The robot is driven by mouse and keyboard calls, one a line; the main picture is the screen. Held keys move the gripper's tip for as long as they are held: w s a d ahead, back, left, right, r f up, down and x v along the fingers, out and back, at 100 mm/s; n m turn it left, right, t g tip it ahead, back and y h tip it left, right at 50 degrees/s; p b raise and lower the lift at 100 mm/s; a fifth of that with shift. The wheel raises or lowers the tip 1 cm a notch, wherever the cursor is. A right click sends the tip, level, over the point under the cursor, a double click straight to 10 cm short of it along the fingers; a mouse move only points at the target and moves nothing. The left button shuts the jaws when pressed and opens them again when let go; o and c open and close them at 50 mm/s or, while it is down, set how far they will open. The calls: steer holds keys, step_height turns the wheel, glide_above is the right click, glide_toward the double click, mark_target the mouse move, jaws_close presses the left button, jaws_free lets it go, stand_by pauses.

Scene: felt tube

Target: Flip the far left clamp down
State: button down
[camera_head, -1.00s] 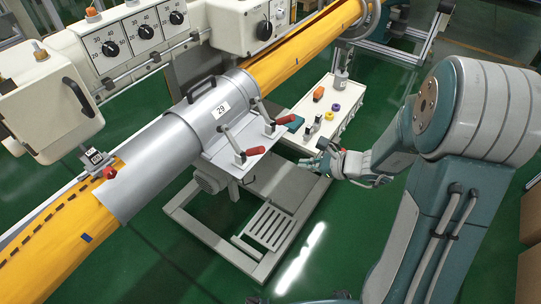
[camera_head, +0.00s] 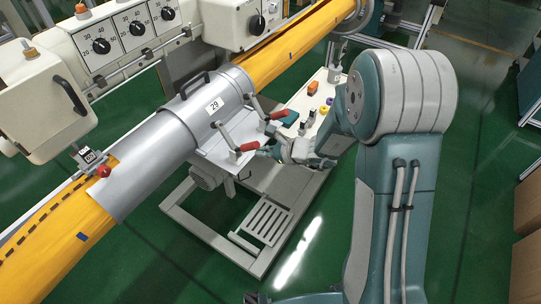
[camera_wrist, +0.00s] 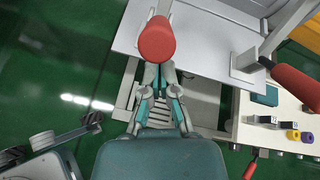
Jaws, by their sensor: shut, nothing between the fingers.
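Two clamps with red handles sit on the plate beside the grey sleeve. The left clamp's red handle (camera_head: 249,147) is at the plate's near corner and also shows in the wrist view (camera_wrist: 157,40). The other clamp's red handle (camera_head: 279,114) is farther up and right; it also shows at the right of the wrist view (camera_wrist: 296,86). My gripper (camera_head: 264,152) is shut and empty, just right of the left clamp's handle. In the wrist view my gripper (camera_wrist: 160,72) has its fingertips next to that handle's end; whether they touch is unclear.
The grey sleeve (camera_head: 150,150) with label 29 surrounds the yellow tube (camera_head: 50,236). A white bench (camera_head: 300,100) with small coloured items stands behind my gripper. A grey base frame (camera_head: 205,225) lies below. The green floor in front is clear.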

mark_target(256, 142)
steer(key=shift+w+a+r+g+h, duration=0.2)
steer(key=shift+r+g+h, duration=0.1)
steer(key=shift+r, duration=0.1)
steer(key=shift+w+a+r+g+h, duration=0.1)
steer(key=shift+a+r+g+h, duration=0.1)
steer(key=shift+r+h, duration=0.15)
stand_by(0.7)
steer(key=shift+w+a+r+g+h, duration=0.3)
steer(key=shift+a+r+g+h, duration=0.1)
steer(key=shift+r+h, duration=0.25)
steer(key=shift+w+a+r, duration=0.65)
steer(key=shift+a+r, duration=0.25)
steer(key=shift+r, duration=0.05)
steer(key=shift+w+a+r+g+h, duration=0.35)
steer(key=shift+w+a+g+h, duration=0.25)
steer(key=shift+a, duration=0.3)
steer(key=shift+w+a+r+g+h, duration=0.35)
steer(key=shift+w+a+h, duration=0.25)
steer(key=shift+w+a, duration=0.2)
steer(key=shift+w, duration=0.1)
steer(key=shift+a+r, duration=0.15)
steer(key=shift+a, duration=0.05)
steer(key=shift+d, duration=0.1)
